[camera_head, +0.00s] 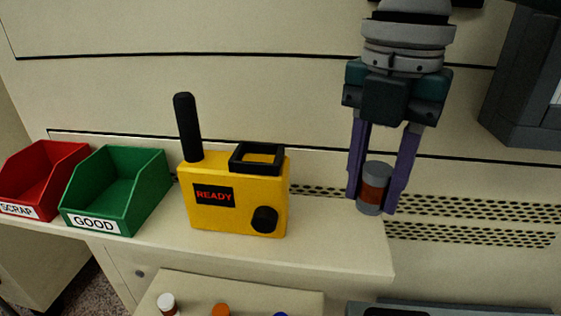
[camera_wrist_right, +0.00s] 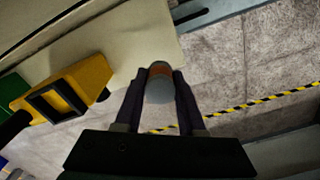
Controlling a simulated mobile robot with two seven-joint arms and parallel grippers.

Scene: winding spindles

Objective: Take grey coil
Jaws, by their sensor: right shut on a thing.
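A grey coil (camera_head: 375,171) with a brown-orange winding round its middle is upright between the purple fingers of my right gripper (camera_head: 378,190). The right gripper comes down from the top and is shut on the coil. In the right wrist view the coil (camera_wrist_right: 159,88) shows its grey end and a bit of orange between the fingertips of the right gripper (camera_wrist_right: 159,85). The coil is to the right of the yellow device and appears held clear of the shelf. My left gripper is in neither view.
A yellow device (camera_head: 220,222) reading READY, with a black handle and a square black frame, stands on the shelf (camera_head: 330,250). A green GOOD bin (camera_head: 145,195) and a red SCRAP bin (camera_head: 70,152) stand left of it. Below, a lower surface (camera_head: 250,292) holds a white-topped piece (camera_head: 167,302) and an orange piece (camera_head: 221,310).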

